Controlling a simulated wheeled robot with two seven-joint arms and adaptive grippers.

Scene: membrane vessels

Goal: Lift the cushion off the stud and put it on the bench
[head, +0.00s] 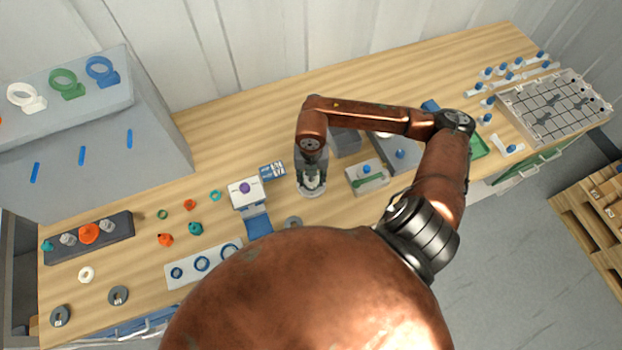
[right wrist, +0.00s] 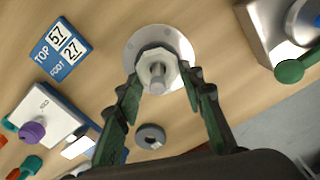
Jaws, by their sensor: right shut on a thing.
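The cushion (right wrist: 150,68) is a pale faceted ring around a grey stud (right wrist: 157,86), above a round whitish base (right wrist: 135,45) on the bench. In the right wrist view I look down on it. My right gripper (right wrist: 161,80) has its dark green fingers on either side of the cushion, shut on it. In the head view my right gripper (head: 313,182) points down over the round base (head: 312,193), and the cushion is mostly hidden there. I cannot tell if the cushion is lifted off its seat. My left gripper is not in view.
A blue sign (right wrist: 62,48) reading "TOP 57 FOOT 27" stands nearby. A grey ring (right wrist: 150,137) lies on the bench (head: 340,85) close to the base. A white block with a purple knob (head: 245,188) and a device with a green handle (head: 368,178) flank it.

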